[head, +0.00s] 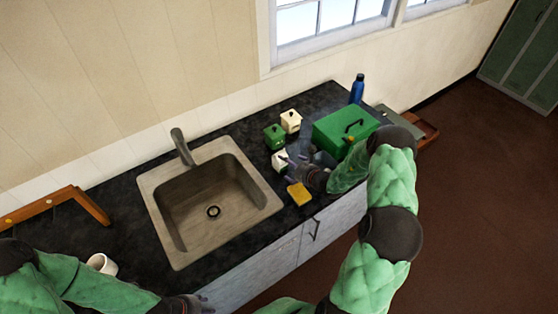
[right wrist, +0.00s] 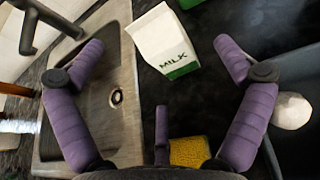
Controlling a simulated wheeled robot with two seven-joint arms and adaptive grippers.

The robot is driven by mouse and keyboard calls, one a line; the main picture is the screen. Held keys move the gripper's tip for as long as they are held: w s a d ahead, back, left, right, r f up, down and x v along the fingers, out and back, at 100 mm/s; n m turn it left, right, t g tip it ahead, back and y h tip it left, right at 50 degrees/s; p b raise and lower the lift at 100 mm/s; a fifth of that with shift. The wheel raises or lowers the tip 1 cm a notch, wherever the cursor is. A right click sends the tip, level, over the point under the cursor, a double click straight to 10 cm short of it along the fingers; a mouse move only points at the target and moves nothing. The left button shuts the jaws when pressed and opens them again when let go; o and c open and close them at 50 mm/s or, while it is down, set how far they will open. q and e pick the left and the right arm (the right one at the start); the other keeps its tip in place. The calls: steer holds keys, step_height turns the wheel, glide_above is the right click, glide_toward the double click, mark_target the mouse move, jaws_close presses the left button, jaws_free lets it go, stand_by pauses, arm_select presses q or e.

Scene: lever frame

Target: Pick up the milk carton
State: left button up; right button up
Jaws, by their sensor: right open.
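The milk carton (head: 280,160) is a small white carton with a green lower band, standing on the dark counter just right of the sink. In the right wrist view the carton (right wrist: 163,42) shows its "MILK" lettering and appears tilted in the picture, ahead of the fingers. My right gripper (head: 297,168) is open and close to the carton's right side. Its purple fingers are spread wide, with no visible grip on the carton. My left gripper (head: 190,304) is at the bottom edge by the counter front, partly cut off, and its jaws are unclear.
A sink (head: 160,205) lies left of the carton. Green (head: 274,136) and cream (head: 291,121) canisters stand behind it. A yellow sponge (head: 299,194) lies in front. A green box (head: 334,128) and blue bottle (head: 357,89) stand right. A white mug (head: 102,264) is far left.

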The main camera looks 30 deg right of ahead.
mark_target(282, 161)
steer(key=shift+x, duration=1.15)
steer(key=x, duration=0.3)
steer(key=shift+w+a+f, duration=0.2)
steer(key=shift+w+a, duration=0.1)
steer(key=shift+a, duration=0.05)
steer(key=shift+w+f, duration=0.25)
steer(key=shift+w, duration=0.35)
steer(key=c, duration=1.1)
